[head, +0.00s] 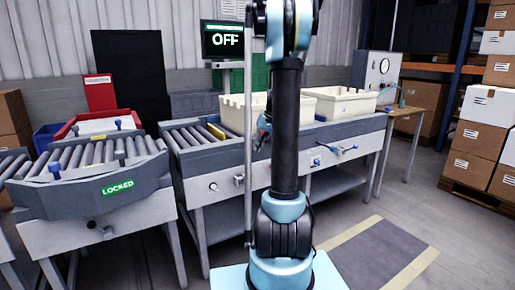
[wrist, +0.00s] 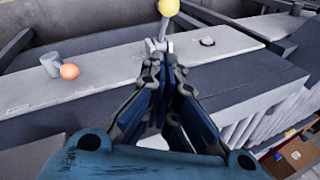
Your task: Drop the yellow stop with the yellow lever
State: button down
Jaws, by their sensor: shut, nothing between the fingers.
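In the wrist view my gripper (wrist: 165,62) is shut and empty. A yellow ball knob (wrist: 169,7) shows just beyond its fingertips at the top edge, above a small grey lever bracket (wrist: 158,45) on the pale front panel. I cannot tell whether the fingertips touch the bracket; the knob looks clear of them. In the head view a yellow bar (head: 216,132), apparently the yellow stop, lies across the end of the roller section, left of the first cream tote. My arm hides the yellow lever there and most of my gripper.
In the wrist view an orange knob (wrist: 69,71) sits left of my gripper. Cream totes (head: 340,103) stand on the conveyor (head: 212,158). Another roller table (head: 85,180), marked LOCKED, is at the left. Floor at the right is open.

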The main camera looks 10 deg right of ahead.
jog(key=s+a+f, duration=0.2)
jog(key=a+f, duration=0.1)
jog(key=f, duration=0.5)
jog(key=shift+s+a+f, duration=0.15)
jog(key=shift+a+f, duration=0.05)
jog(key=shift+f, duration=0.2)
